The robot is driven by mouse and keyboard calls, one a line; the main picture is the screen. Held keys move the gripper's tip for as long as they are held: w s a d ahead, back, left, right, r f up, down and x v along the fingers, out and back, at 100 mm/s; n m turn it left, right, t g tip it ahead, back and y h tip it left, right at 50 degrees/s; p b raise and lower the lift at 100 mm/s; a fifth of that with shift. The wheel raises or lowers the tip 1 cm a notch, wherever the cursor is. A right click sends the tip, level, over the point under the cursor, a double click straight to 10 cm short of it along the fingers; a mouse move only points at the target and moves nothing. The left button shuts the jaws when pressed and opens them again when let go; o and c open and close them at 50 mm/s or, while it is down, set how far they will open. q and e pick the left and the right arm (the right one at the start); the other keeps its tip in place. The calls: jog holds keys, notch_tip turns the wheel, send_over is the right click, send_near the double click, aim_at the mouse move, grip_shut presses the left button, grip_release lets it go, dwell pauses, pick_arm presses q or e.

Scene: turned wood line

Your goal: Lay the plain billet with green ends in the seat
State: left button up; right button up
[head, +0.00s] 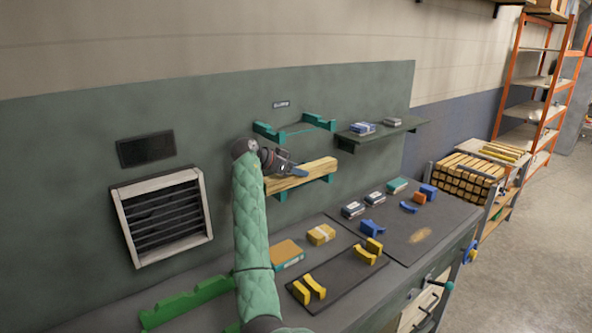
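A plain wooden billet (318,169) rests on teal brackets (331,179) on the green-grey wall panel. I cannot make out green on its right end, and its left end is behind my arm. My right gripper (297,169) is at the billet's left part, its dark fingers over or against it; I cannot tell whether they grip it. Pairs of yellow cradles (316,287) (374,246) stand on a dark mat on the bench, with nothing lying in them. A green notched holder (186,303) sits at the bench's left. I cannot tell which is the seat. My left gripper is out of view.
An empty teal bracket pair (267,130) is above the billet. A wall shelf (398,130) holds small boxes. Boxes (321,234) and blue, orange and teal pieces lie on the bench (444,217). A louvred vent (162,217) is at left. A stack of timber (466,177) stands beyond.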

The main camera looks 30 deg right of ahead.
jog(key=o, duration=0.3)
jog(key=shift+o, duration=0.3)
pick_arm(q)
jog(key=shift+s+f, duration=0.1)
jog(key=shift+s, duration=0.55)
pick_arm(e)
jog(key=shift+r, duration=0.1)
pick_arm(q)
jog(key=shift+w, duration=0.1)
pick_arm(e)
jog(key=shift+r, duration=0.1)
